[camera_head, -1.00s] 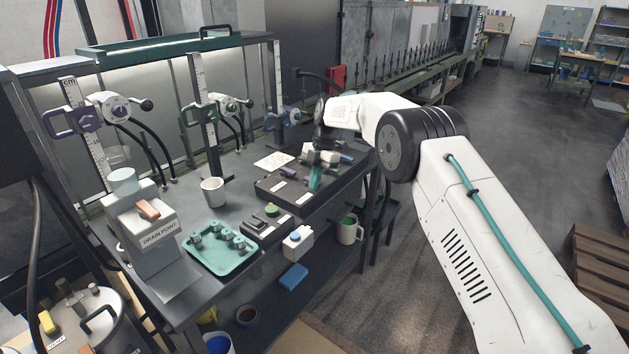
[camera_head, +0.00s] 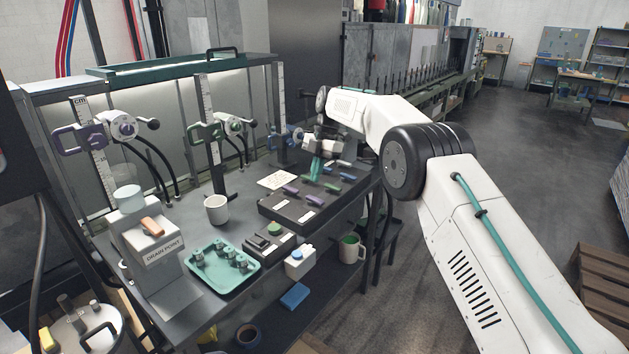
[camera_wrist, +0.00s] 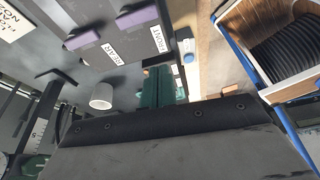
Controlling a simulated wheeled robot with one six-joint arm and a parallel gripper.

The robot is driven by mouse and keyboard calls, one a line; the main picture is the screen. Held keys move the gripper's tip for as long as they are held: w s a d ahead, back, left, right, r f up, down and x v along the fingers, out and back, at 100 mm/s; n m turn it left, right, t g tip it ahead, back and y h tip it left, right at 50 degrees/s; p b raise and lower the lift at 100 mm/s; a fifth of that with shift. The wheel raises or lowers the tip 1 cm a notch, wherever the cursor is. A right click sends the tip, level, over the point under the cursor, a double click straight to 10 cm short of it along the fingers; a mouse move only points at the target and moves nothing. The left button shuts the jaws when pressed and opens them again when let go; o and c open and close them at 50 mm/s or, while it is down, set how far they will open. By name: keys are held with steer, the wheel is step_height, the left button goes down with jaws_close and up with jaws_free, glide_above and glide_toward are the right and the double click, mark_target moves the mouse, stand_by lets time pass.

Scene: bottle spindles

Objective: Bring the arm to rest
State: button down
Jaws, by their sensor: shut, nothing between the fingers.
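My arm (camera_head: 500,255) reaches in from the right and bends down over the back right of the bench (camera_head: 190,205). My gripper (camera_head: 314,178) has teal fingers that hang above the far part of a black tray (camera_head: 312,216) holding purple, green and blue pieces. In the wrist view the teal fingers (camera_wrist: 160,86) are together with nothing between them. The black tray's labelled edge (camera_wrist: 110,45) shows beyond them, with purple pieces on it. I cannot tell the exact gap between the fingertips and the tray.
A white mug (camera_head: 216,209), a teal tray (camera_head: 222,268) of small parts and a grey drain-point stand (camera_head: 150,245) are on the bench. Upright scales with clamps line its back. Open floor (camera_head: 540,140) lies to the right.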

stand_by(0.3)
steer(key=s+d+f+m, duration=0.3)
steer(key=s+d+m, duration=0.1)
steer(key=m, duration=0.5)
steer(key=s+d+r+m+h, duration=0.1)
steer(key=s+d+r+m, duration=0.55)
steer(key=s, duration=0.35)
steer(key=s+d+r+m+h, duration=0.1)
steer(key=s+d+r+m, duration=0.4)
steer(key=s+d, duration=0.3)
steer(key=s+d+r+m+t, duration=0.1)
steer(key=s+d+m, duration=0.1)
steer(key=s, duration=0.9)
steer(key=s+d+r+m+t, duration=0.1)
steer(key=s+d, duration=0.4)
steer(key=s, duration=0.6)
steer(key=s+d+m+t, duration=0.2)
steer(key=s+d+m, duration=0.2)
steer(key=s, duration=0.7)
steer(key=shift+r, duration=0.4)
